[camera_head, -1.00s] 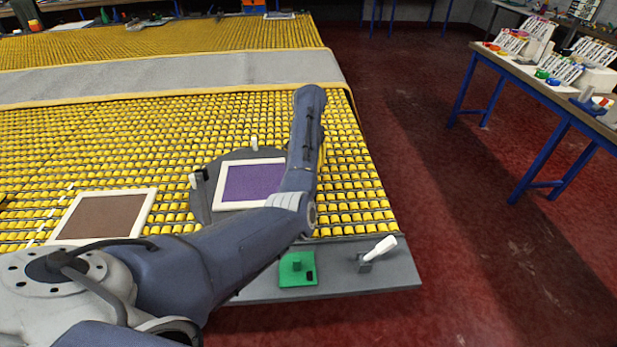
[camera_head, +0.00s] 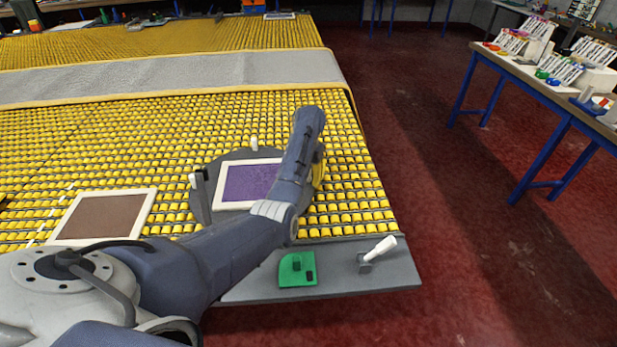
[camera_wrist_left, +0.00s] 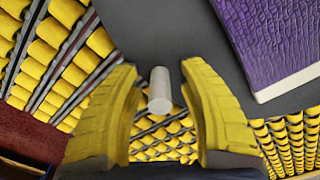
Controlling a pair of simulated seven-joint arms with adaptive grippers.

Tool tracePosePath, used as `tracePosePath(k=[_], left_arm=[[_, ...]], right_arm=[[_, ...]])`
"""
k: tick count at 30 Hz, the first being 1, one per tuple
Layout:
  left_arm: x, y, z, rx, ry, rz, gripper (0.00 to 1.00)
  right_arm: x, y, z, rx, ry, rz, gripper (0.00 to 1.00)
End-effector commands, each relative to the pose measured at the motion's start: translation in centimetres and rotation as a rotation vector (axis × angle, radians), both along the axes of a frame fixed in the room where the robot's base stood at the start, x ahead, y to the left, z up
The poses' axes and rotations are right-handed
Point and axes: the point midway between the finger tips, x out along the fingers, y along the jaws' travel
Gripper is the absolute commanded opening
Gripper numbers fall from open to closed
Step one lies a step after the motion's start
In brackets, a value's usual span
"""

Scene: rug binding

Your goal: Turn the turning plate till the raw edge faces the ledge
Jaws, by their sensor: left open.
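The turning plate (camera_head: 203,205) is a dark grey disc on the yellow roller table, with white pegs (camera_head: 255,144) at its rim. A purple rug piece (camera_head: 248,183) lies on it, with pale binding visible on its left, top and bottom sides; my arm hides its right side. In the left wrist view, one side of the purple piece (camera_wrist_left: 275,35) shows no pale strip. My left gripper (camera_head: 319,170) is at the plate's right side. It is open, its yellow fingers (camera_wrist_left: 160,75) on either side of a white peg (camera_wrist_left: 160,92), apart from it. My right gripper is out of view.
A grey ledge (camera_head: 340,285) runs along the table's near edge, with a green block (camera_head: 297,270) and a white-handled lever (camera_head: 380,248). A brown framed rug piece (camera_head: 105,216) lies left of the plate. A workbench (camera_head: 545,85) stands at the right beyond open red floor.

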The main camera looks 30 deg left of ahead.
Motion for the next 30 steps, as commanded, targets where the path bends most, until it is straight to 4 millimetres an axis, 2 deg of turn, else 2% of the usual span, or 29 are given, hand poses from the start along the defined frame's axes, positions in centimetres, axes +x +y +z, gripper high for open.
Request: tracePosePath(k=[1,10,25,30], left_arm=[[0.0,0.0,0.0,0.000,0.000,0.000,0.35],[0.0,0.0,0.0,0.000,0.000,0.000,0.00],[0.1,-0.2,0.1,-0.001,-0.001,-0.004,0.00],[0.3,-1.5,0.1,-0.002,-0.002,-0.039,0.00]], right_arm=[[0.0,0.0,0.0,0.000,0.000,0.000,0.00],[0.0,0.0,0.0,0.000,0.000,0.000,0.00],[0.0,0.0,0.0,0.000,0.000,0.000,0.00],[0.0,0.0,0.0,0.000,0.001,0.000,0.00]])
